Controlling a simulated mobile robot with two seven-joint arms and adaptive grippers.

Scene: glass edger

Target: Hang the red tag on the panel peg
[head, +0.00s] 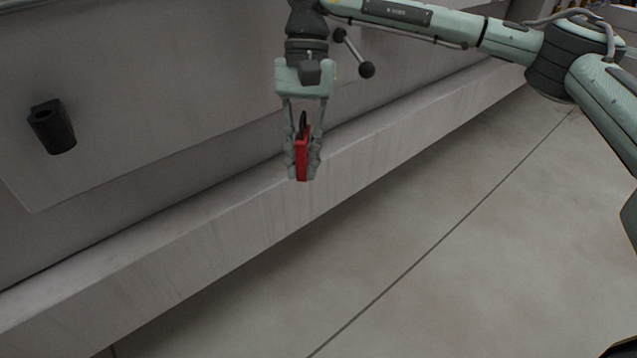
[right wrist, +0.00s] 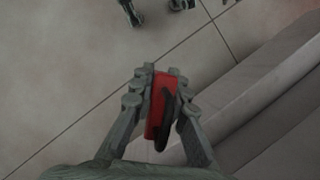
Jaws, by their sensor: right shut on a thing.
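My right gripper (head: 302,172) hangs fingers down in the head view, shut on the red tag (head: 302,158). The tag is a small flat red block with a black loop (head: 303,124) at its upper end, between the fingers. In the right wrist view the red tag (right wrist: 157,112) sits between both fingers of the right gripper (right wrist: 158,80), with the dark loop (right wrist: 167,120) along one side. I cannot single out a panel peg for certain. A dark, hollow-ended fitting (head: 52,127) sticks out from the grey panel (head: 130,90) at left. My left gripper is not in view.
A pale ledge (head: 240,215) runs diagonally below the panel, behind the tag in the head view. The tiled floor (head: 450,200) beyond it is clear.

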